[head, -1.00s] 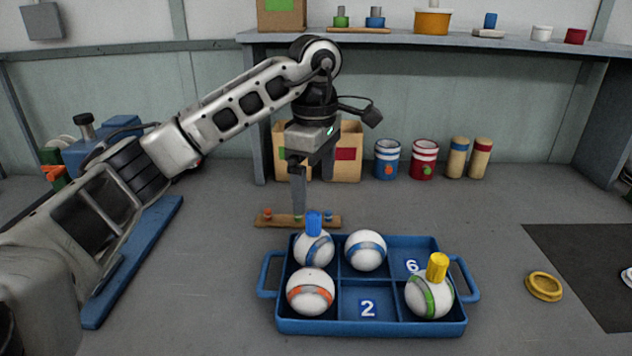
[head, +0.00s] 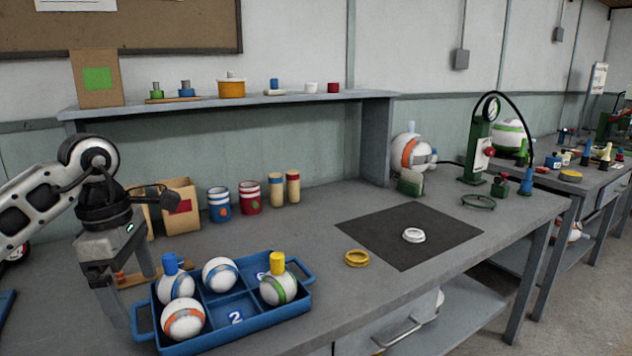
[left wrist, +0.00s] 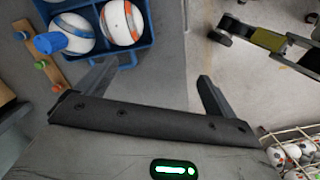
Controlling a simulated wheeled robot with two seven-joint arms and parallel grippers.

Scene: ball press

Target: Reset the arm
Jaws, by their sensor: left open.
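My left gripper (head: 128,286) is at the left of the head view, pointing down beside the left end of the blue tray (head: 290,312). In the left wrist view its two fingers (left wrist: 158,75) are spread apart with nothing between them. My right gripper is not in view.
A yellow ring (head: 357,258) lies right of the tray. A white ring (head: 414,235) lies on the black mat (head: 440,246). Cans and cylinders (head: 249,197) stand behind the tray under the shelf (head: 230,101). A pump (head: 480,145) stands on the right part of the table.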

